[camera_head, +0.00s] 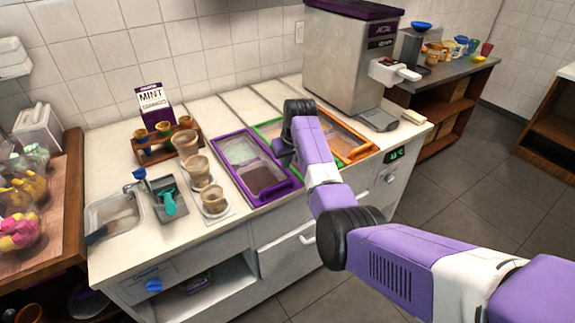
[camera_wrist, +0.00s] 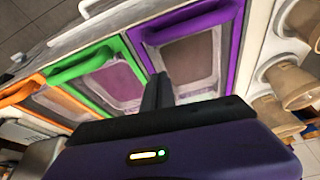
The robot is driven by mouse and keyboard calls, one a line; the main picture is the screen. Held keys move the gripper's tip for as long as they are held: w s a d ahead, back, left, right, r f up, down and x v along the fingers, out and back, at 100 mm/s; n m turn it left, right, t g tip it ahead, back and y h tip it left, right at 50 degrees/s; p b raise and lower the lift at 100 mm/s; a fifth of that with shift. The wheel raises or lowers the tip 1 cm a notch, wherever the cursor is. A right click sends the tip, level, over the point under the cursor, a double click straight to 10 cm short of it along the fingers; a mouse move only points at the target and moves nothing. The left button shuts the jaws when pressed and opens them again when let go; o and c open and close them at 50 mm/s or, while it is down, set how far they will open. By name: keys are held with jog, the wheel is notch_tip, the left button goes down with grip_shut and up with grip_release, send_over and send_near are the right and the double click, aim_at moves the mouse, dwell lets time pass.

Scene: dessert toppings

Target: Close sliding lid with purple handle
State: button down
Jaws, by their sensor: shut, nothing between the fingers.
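The purple-framed bin (camera_head: 219,161) is set in the counter, left of the green and orange ones. Its clear lid panel (camera_head: 238,150) seems to cover the back part, with brown contents showing toward the front. A thick purple handle bar (camera_head: 277,192) lies at the front end; it also shows in the wrist view (camera_wrist: 190,22). My gripper (camera_head: 284,150) is low over the border between the purple and green bins. In the wrist view its black fingers (camera_wrist: 157,88) are together and empty, beside the purple frame and apart from the handle. The fingertips' contact is unclear.
A dispenser machine (camera_head: 345,60) stands behind right. A cone rack (camera_head: 170,148) and mint box (camera_head: 155,105) are at the back left.

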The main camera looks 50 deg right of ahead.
jog(key=v, duration=0.8)
jog(key=shift+r+b, duration=0.35)
jog(key=shift+b, duration=0.1)
jog(key=w+d+r+t+h, duration=0.4)
jog(key=w+r+t, duration=0.1)
jog(key=r, duration=0.1)
jog(key=s+a+f+n+t, duration=0.1)
jog(key=s+a+f+t, duration=0.25)
jog(key=s+a, duration=0.55)
jog(key=s+a+f+n+t, duration=0.1)
jog(key=s+a+f+t, duration=0.1)
jog(key=s+a+t, duration=0.55)
jog(key=s+a+n+g+y, duration=0.1)
jog(key=s+a+y, duration=0.1)
jog(key=s+a, duration=0.5)
jog(key=s+a+g+y, duration=0.1)
jog(key=s+a, duration=0.6)
jog(key=s, duration=0.7)
jog(key=s+a+f+n+g+y, duration=0.1)
jog(key=s+a+g+y, duration=0.1)
jog(key=s+a, duration=0.5)
jog(key=s+b, duration=0.1)
jog(key=s, duration=0.2)
jog(key=shift+s+n+g+y, duration=0.3)
jog(key=shift+s+g, duration=0.1)
